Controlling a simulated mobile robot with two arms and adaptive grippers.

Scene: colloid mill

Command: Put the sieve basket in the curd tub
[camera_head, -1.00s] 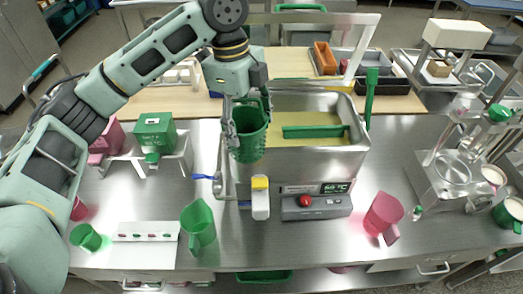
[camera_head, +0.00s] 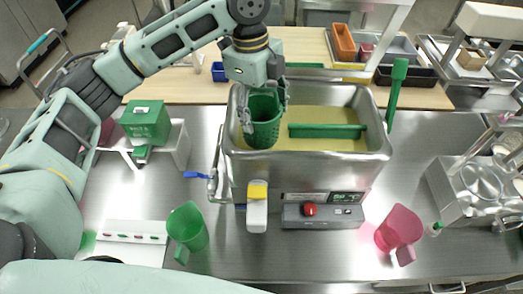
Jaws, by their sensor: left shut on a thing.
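The sieve basket (camera_head: 264,124) is a green perforated cup, upright in my left gripper (camera_head: 262,97). The gripper's fingers are shut on its upper part and hide some of the rim. The curd tub (camera_head: 335,160) is a steel tank with yellowish liquid, and a green bar lies across its right part. The basket shows over the tub's left part, inside the rim outline in this view. I cannot tell whether its bottom touches the liquid. My right gripper is out of view.
A green paddle handle (camera_head: 396,85) stands at the tub's right back corner. A blue-handled tap (camera_head: 197,175) is at its left. A green jug (camera_head: 188,228) and a pink jug (camera_head: 399,229) stand in front. A green box (camera_head: 146,120) is at left.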

